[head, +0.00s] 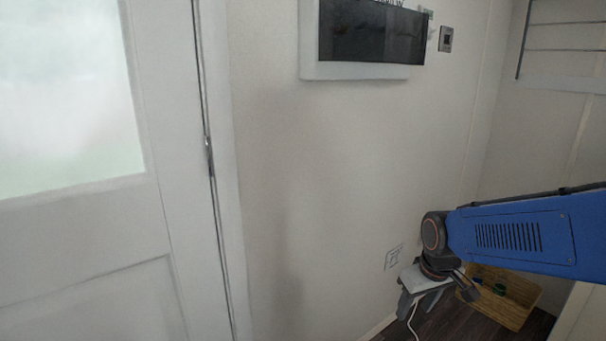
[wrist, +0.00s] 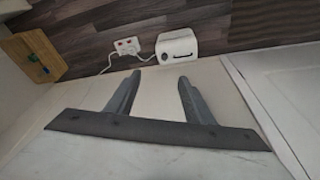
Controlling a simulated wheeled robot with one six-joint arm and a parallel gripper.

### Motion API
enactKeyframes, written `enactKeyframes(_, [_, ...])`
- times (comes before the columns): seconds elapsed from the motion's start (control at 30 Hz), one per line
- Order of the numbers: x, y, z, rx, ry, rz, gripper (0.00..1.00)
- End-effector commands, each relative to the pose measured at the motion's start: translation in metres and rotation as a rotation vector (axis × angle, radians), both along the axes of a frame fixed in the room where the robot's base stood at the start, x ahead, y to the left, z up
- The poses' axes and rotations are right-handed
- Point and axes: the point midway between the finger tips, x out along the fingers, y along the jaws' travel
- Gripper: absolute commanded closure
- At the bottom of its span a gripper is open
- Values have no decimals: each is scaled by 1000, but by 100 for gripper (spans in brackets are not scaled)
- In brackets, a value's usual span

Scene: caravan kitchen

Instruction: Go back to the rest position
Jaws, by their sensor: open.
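My gripper shows in the head view (head: 418,303) at the lower right, at the end of my blue arm, close to the pale wall. In the wrist view its two grey fingers (wrist: 160,77) are spread apart with nothing between them. A small white appliance (wrist: 177,46) lies beyond the fingertips in the wrist view, apart from them. Nothing is held.
A wooden crate (head: 520,309) with green and dark items stands on the dark wood floor, right of my gripper; the wrist view also shows it (wrist: 34,58). A socket (wrist: 127,46) and white cable are near the appliance. A white door (head: 92,255) stands left.

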Motion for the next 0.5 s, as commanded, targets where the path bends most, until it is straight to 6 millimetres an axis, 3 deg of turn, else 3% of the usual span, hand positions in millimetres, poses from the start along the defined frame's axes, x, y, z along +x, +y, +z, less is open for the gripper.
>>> enactKeyframes(0.2, [-48, -8, 29, 18, -52, -70, 52])
enactKeyframes(0.5, [-113, -16, 52, 45, -116, -166, 52])
